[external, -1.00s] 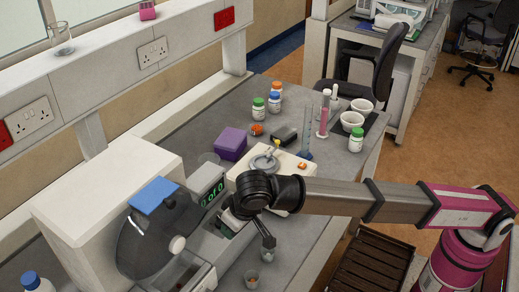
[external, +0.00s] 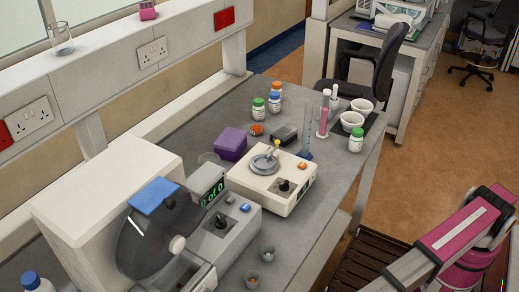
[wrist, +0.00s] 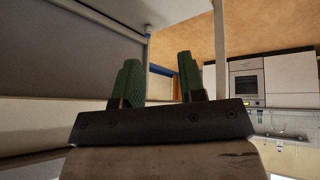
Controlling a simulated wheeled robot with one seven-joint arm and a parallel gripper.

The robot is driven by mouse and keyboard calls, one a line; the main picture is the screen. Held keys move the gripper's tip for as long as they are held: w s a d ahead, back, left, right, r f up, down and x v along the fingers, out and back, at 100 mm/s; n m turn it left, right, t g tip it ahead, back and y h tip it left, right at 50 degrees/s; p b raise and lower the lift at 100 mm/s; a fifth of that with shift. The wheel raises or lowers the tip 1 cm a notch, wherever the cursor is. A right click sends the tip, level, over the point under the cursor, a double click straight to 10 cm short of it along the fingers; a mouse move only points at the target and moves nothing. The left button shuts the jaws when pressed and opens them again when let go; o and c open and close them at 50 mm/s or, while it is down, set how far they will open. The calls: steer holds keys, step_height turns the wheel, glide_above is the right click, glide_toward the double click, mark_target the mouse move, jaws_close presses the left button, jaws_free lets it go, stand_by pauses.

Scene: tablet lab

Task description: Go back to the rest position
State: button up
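My gripper (wrist: 161,85) shows in the wrist view with its two green-padded fingers standing apart and nothing between them. It is outside the external view, where only part of my pink and grey arm shows at the lower right. The arm is clear of the bench (external: 335,205) there. The wrist view looks across the room toward a wall with white cabinets (wrist: 288,80), not at the bench top.
On the bench stand a machine with a dark round drum (external: 150,245), a cream balance (external: 272,185), a purple box (external: 230,143), two small cups near the front edge (external: 251,279), and several bottles. A brown slatted surface (external: 365,262) lies below the bench edge.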

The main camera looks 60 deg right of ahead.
steer(key=w+d+f+m+g+h, duration=0.1)
steer(key=w+d+f+m+h, duration=0.25)
steer(key=d+f, duration=1.25)
steer(key=w+d+f+m+g+h, duration=0.2)
steer(key=w+d+f, duration=0.3)
steer(key=d+f, duration=1.1)
steer(key=w+d+r+m, duration=0.15)
steer(key=w+d, duration=0.25)
steer(key=d, duration=0.6)
steer(key=w+d+r+m, duration=0.1)
steer(key=w+d+m, duration=0.15)
steer(key=d, duration=0.75)
steer(key=s+d+r+m, duration=0.1)
steer(key=d+r, duration=0.2)
steer(key=d, duration=0.9)
steer(key=s+d+r+m+g, duration=0.1)
steer(key=d+r, duration=0.3)
steer(key=d, duration=0.8)
steer(key=shift+d+m+y, duration=0.3)
steer(key=shift+m+y, duration=0.15)
steer(key=shift+r, duration=0.1)
